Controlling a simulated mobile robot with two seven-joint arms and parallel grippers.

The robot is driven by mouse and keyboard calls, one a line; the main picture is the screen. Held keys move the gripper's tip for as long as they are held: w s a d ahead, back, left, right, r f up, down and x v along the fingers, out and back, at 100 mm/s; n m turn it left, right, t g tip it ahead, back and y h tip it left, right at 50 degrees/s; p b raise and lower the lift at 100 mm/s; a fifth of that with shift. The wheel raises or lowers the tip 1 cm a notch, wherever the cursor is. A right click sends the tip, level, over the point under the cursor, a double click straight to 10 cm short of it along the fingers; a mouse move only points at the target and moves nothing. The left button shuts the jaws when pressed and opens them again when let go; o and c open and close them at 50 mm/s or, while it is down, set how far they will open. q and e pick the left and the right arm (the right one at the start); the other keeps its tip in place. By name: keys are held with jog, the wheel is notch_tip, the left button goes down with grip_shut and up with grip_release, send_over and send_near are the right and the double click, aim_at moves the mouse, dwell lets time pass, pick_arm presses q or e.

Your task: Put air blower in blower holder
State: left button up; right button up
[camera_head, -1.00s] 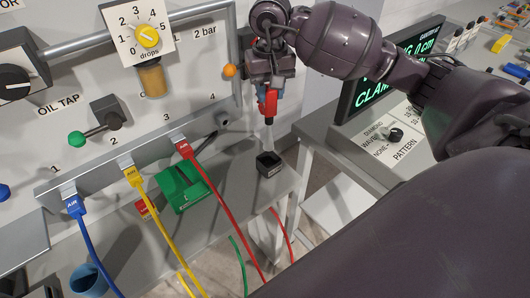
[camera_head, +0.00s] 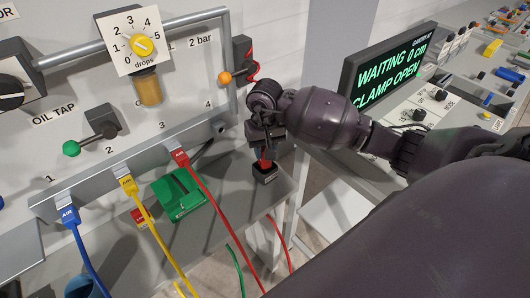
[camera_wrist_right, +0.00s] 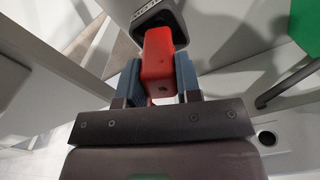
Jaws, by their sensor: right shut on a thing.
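The air blower (camera_head: 265,158) is red and is held pointing down by my right gripper (camera_head: 264,142) at the shelf's right end. In the right wrist view the red blower body (camera_wrist_right: 157,55) sits between the two blue-grey fingers of my right gripper (camera_wrist_right: 158,80), which are shut on it. The blower holder (camera_head: 266,176) is a small black open box on the grey shelf. The blower's lower end is at the holder's opening; its tip is hidden. In the right wrist view the holder (camera_wrist_right: 158,20) shows just beyond the blower. My left gripper is not in view.
A green tool (camera_head: 180,195) lies on the shelf left of the holder. Blue, yellow and red air hoses (camera_head: 222,215) hang from the panel in front. A screen (camera_head: 395,68) stands at the right.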

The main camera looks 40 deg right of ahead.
jog(key=shift+f, duration=0.8)
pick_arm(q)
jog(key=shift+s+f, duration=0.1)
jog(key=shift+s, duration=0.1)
pick_arm(e)
jog(key=shift+f, duration=0.25)
jog(key=o, duration=1)
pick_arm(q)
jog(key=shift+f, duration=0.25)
